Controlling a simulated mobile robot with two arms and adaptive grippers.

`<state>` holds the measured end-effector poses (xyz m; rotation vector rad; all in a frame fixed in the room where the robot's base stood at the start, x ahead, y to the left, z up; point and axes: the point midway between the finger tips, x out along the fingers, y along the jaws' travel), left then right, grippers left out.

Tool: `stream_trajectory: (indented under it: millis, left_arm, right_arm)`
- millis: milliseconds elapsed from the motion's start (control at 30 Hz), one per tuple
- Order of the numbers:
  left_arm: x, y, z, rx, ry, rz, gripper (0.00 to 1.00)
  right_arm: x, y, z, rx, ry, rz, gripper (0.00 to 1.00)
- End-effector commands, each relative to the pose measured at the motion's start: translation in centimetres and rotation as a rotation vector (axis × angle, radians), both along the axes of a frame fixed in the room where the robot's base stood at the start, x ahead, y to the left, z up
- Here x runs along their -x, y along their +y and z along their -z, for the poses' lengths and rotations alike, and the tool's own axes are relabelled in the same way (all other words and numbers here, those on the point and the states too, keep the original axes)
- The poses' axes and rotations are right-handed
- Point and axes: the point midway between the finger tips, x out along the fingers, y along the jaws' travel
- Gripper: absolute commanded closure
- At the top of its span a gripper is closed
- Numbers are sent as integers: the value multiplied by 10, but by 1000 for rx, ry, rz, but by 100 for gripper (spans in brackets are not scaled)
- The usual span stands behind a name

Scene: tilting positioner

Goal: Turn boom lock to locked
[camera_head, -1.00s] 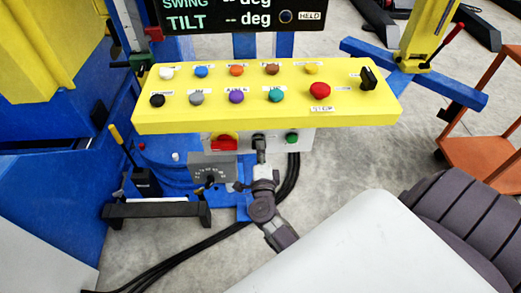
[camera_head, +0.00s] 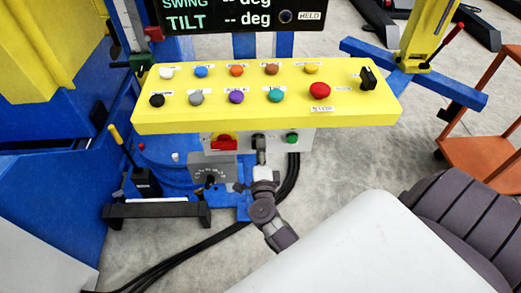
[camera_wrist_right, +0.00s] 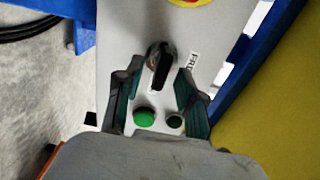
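The boom lock appears to be the black rotary knob (camera_head: 258,140) on the grey box face under the yellow panel. In the right wrist view the knob (camera_wrist_right: 160,66) has a raised black handle, slightly slanted, with a partly hidden label starting "FRE" to its right. My right gripper (camera_head: 262,160) is just in front of and below the knob in the head view. In the right wrist view its two fingers (camera_wrist_right: 157,82) are apart, with the knob just beyond and between the tips. I see no clear contact. My left gripper is not in view.
A red switch on yellow (camera_head: 225,144) sits left of the knob and a green button (camera_head: 292,138) right of it. The yellow button panel (camera_head: 265,124) overhangs them. Black cables run behind my gripper.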

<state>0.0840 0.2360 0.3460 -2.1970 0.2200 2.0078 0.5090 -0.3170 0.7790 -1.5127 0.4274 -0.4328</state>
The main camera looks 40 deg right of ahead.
Motion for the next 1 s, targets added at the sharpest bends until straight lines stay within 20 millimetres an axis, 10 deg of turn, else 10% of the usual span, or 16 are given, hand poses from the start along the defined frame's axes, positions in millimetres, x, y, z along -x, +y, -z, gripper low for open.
stream_trajectory:
  millis: [600,1000]
  left_arm:
    - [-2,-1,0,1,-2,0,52]
    - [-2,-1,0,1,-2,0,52]
  right_arm:
    - [92,56,1,-1,4,0,61]
    - [101,62,1,-2,1,0,61]
